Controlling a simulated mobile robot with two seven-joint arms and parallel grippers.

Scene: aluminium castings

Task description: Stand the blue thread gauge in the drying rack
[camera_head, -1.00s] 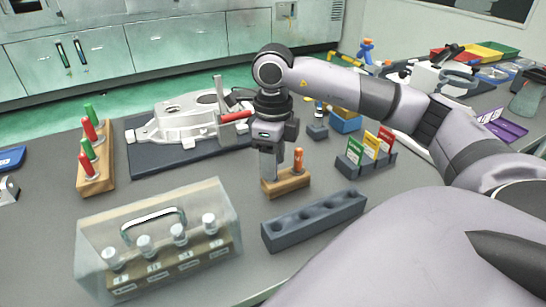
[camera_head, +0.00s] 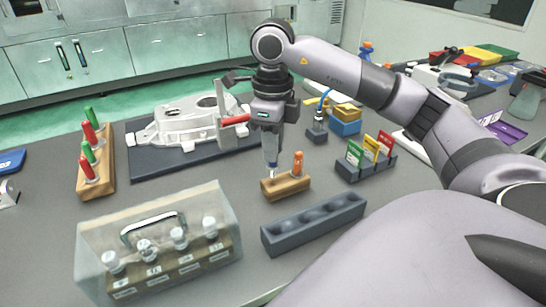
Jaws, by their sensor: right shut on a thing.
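My right gripper (camera_head: 271,152) points straight down over a small wooden block (camera_head: 284,187). It is shut on the blue thread gauge (camera_head: 271,157), which hangs upright, mostly hidden between the fingers. Its silvery lower end is just at the block's top, and I cannot tell whether it is clear of the hole. An orange-handled gauge (camera_head: 298,163) stands upright in the same block, right of the gripper. A dark grey rack (camera_head: 313,222) with a row of empty round hollows, which looks like the drying rack, lies in front of the block. My left gripper is not in view.
A clear case (camera_head: 160,250) with several white-capped pieces stands front left. A wooden stand (camera_head: 95,165) holds red and green gauges. An aluminium casting (camera_head: 185,127) lies on a dark mat behind. A card holder (camera_head: 365,165) stands to the right of the block.

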